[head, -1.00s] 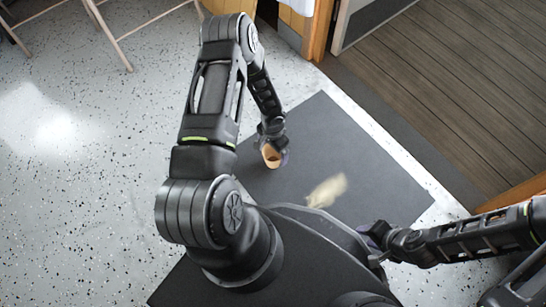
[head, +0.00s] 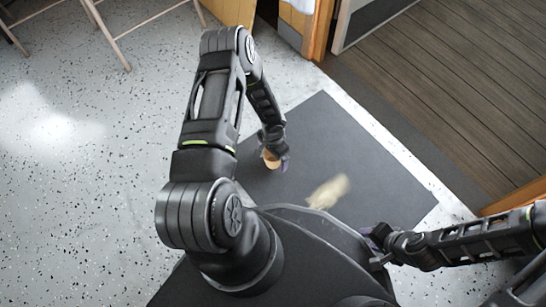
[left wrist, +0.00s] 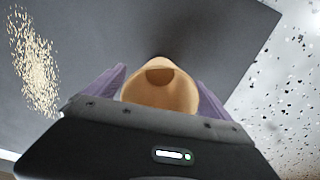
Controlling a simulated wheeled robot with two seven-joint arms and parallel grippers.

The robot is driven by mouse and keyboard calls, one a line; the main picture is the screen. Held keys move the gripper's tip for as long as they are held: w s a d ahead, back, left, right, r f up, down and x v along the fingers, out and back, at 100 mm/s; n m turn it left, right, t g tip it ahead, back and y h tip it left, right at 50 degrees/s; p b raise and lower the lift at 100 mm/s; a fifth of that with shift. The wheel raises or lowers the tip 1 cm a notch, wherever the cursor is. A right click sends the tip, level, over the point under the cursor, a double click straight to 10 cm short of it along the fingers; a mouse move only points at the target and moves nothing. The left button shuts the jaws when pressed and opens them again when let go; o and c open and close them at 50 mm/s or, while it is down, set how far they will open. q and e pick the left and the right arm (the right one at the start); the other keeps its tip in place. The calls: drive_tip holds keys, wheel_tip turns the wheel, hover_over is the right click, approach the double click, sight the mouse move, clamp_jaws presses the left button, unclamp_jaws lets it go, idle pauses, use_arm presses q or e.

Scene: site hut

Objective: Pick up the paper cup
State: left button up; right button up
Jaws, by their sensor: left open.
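The paper cup (head: 270,159) is tan and stands on the dark mat (head: 355,155), partly covered by my left gripper (head: 277,158) in the head view. In the left wrist view the cup (left wrist: 160,97) sits between the two purple fingers of the open left gripper, with its darker hollow facing up in the picture. Whether the fingers touch it cannot be told. My right gripper (head: 376,238) is at the lower right, away from the cup, and its jaws are too small to read.
A pale scatter of grains (head: 328,192) lies on the mat to the right of the cup; it also shows in the left wrist view (left wrist: 34,62). Wooden decking (head: 450,90) lies at the right. A folding chair frame (head: 115,35) stands at the upper left. The speckled floor is otherwise clear.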

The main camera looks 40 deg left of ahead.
use_arm(q)
drive_tip(key=shift+c, duration=0.3)
drive_tip(key=c, duration=1.3)
drive_tip(key=shift+r, duration=0.15)
wheel_tip(320, 180, up, 10)
drive_tip(key=p, duration=0.4)
drive_tip(key=shift+p, duration=0.3)
